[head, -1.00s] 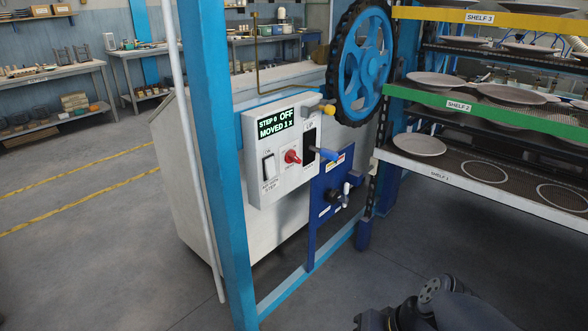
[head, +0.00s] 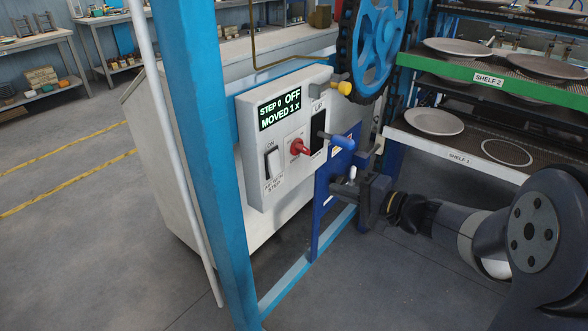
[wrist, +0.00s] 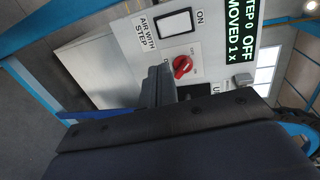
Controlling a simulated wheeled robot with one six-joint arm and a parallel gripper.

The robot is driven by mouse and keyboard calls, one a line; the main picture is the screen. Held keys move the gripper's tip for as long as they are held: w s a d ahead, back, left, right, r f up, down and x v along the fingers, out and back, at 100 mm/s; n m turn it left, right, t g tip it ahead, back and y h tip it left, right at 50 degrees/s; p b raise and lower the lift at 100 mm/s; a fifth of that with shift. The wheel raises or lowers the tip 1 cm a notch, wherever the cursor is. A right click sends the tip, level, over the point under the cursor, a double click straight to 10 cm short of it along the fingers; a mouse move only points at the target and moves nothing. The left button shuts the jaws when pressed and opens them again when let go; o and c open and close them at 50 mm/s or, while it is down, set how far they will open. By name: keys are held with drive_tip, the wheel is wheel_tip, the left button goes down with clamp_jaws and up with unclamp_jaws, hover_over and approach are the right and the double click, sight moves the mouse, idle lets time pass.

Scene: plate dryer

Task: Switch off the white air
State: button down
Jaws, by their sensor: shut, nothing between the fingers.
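The control box (head: 285,135) hangs on the blue frame; its screen reads "STEP 0 OFF MOVED 1 X". It carries a white rocker switch (head: 273,163) labelled ON and AIR WITH STEP, a red knob (head: 299,147) and a blue-tipped lever (head: 340,141). Below it is a blue panel (head: 325,205) with a small white handle (head: 352,172), mostly hidden behind my gripper (head: 347,188). My gripper is shut and empty, in front of this panel; I cannot tell whether it touches the handle. In the wrist view the shut fingers (wrist: 157,85) lie below the red knob (wrist: 182,66) and rocker switch (wrist: 174,23).
A yellow-tipped lever (head: 344,88) sticks out at the box's upper right, near the blue wheel (head: 378,45). Shelves with plates (head: 433,121) stand at the right. A blue post (head: 198,150) stands left of the box. The floor in front is clear.

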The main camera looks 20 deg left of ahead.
drive_tip(key=shift+w+a, duration=0.1)
drive_tip(key=shift+a, duration=0.05)
drive_tip(key=p, duration=0.2)
approach(274, 164)
drive_tip(key=w+a+f, duration=0.4)
drive_tip(key=a+f, duration=0.1)
drive_tip(key=shift+w+r, duration=0.1)
drive_tip(key=shift+b, duration=0.4)
drive_tip(key=b, duration=0.4)
drive_tip(key=shift+w+a+t+y, duration=0.2)
drive_tip(key=shift+a+t+y, duration=0.1)
drive_tip(key=shift+y, duration=0.1)
drive_tip(key=shift+d+f, duration=0.1)
drive_tip(key=shift+f, duration=0.15)
